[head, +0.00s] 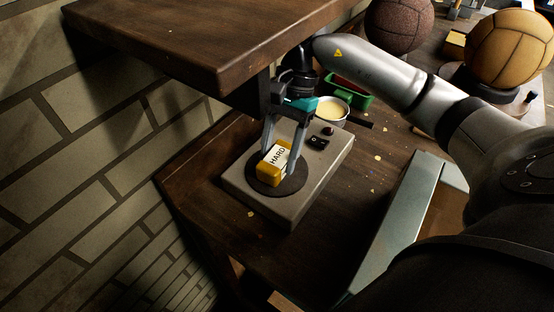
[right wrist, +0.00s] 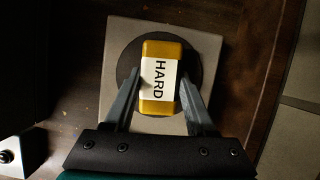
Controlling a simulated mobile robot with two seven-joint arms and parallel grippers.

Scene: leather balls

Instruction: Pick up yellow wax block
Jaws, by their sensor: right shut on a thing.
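The yellow wax block (head: 268,176) has a white label reading HARD. It sits over the dark round plate (head: 291,187) of a grey hot plate (head: 240,182). My right gripper (head: 279,171) reaches down from above and is shut on the block, with one finger on each side. In the right wrist view the block (right wrist: 160,107) lies between the two fingers (right wrist: 157,98), label facing the camera. I cannot tell whether the block still touches the plate. My left gripper is not in view.
A wooden shelf (head: 200,40) overhangs the bench close to my right gripper. A pale bowl (head: 333,111) and a green tray (head: 357,97) stand behind the hot plate. Two leather balls, one brown (head: 400,24) and one tan (head: 510,48), are at the back right. A brick wall (head: 60,150) borders the left.

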